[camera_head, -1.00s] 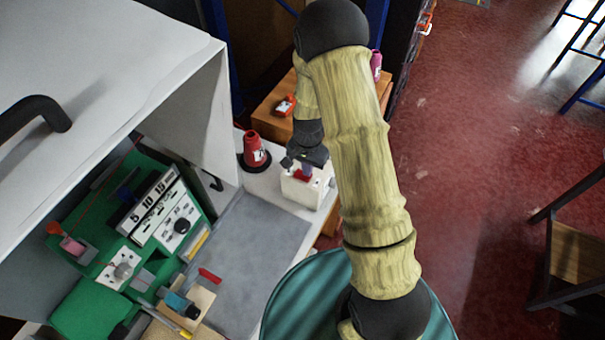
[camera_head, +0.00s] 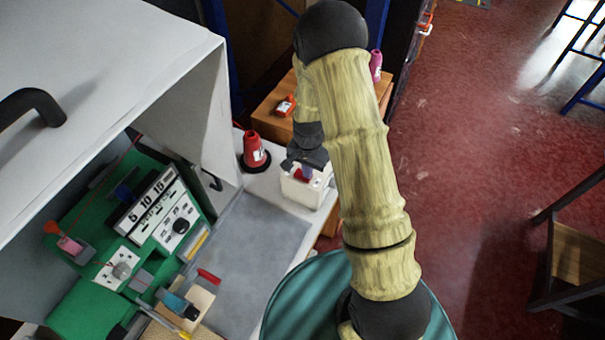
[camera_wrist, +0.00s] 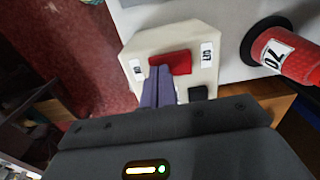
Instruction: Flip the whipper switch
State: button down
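The whipper switch is a cream box (camera_wrist: 196,37) with a red rocker (camera_wrist: 178,62) on its sloped face and small printed labels on either side. In the head view the box (camera_head: 304,192) stands at the far end of the grey-topped table, with the red rocker (camera_head: 301,174) partly behind my gripper. My gripper (camera_wrist: 159,70) has its two bluish-purple fingers side by side, shut with nothing seen between them. Their tips overlap the left part of the rocker in the wrist view; I cannot tell whether they touch it. My gripper (camera_head: 307,174) points down over the box in the head view.
A green machine panel (camera_head: 100,255) is at the left under a white hood (camera_head: 110,60). Wooden drawers (camera_head: 268,115) stand behind the table.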

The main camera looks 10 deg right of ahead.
jog(key=shift+r+p, duration=2.65)
jog(key=shift+r, duration=0.85)
jog(key=s+d+r+n+t, duration=0.2)
jog(key=s+r+n, duration=0.5)
jog(key=s+r, duration=0.7)
notch_tip(320, 180, up, 4)
jog(key=shift+s+d+f+n+t+b, duration=0.15)
jog(key=shift+s+d+n+t+b, duration=0.2)
jog(key=shift+d+b, duration=0.15)
jog(key=shift+w, duration=0.1)
jog(key=shift+s, duration=0.2)
